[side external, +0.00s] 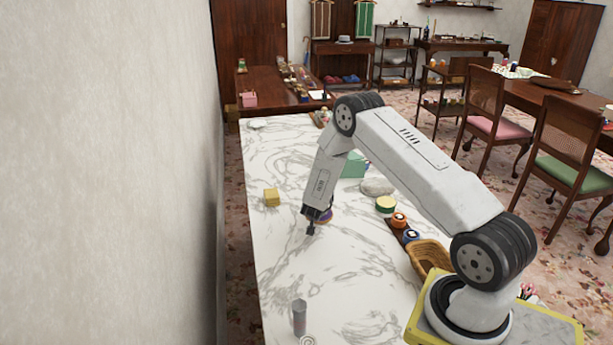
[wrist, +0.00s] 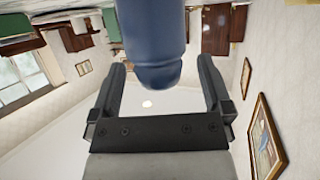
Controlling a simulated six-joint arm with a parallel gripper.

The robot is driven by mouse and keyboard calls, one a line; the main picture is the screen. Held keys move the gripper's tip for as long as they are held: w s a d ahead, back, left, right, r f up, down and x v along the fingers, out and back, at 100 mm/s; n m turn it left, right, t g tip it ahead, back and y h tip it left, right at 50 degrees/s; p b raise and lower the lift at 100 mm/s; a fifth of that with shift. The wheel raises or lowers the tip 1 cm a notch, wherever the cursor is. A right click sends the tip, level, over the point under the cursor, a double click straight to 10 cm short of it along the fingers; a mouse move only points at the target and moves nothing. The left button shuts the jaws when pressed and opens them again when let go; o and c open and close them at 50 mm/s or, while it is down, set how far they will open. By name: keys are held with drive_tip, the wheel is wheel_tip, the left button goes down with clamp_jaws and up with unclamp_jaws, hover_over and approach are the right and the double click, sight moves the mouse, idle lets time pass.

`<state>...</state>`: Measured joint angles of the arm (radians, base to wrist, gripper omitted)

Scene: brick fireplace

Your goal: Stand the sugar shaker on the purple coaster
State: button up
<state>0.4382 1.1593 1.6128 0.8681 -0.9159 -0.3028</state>
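My gripper (side external: 311,230) hangs over the middle of the marble table in the side external view, small and dark. In the wrist view its two fingers (wrist: 162,75) stand wide apart. A blue-grey rounded cylinder (wrist: 153,45) shows between them, with a gap at the right finger; I cannot tell what it is. A grey upright cylinder (side external: 299,318), which looks like the sugar shaker, stands at the near end of the table, well apart from my gripper. A purple thing (side external: 326,216), perhaps the coaster, shows just behind my gripper and is partly hidden by it.
A green-topped round tin (side external: 385,204), an orange jar (side external: 398,220), a blue jar (side external: 411,236) and a wicker basket (side external: 430,256) line the right side.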

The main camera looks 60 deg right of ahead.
drive_tip(key=shift+r, duration=0.15)
drive_tip(key=shift+a, duration=0.1)
drive_tip(key=v, duration=1.1)
drive_tip(key=shift+s+a, duration=0.2)
drive_tip(key=shift+a, duration=0.15)
drive_tip(key=shift+r, duration=0.15)
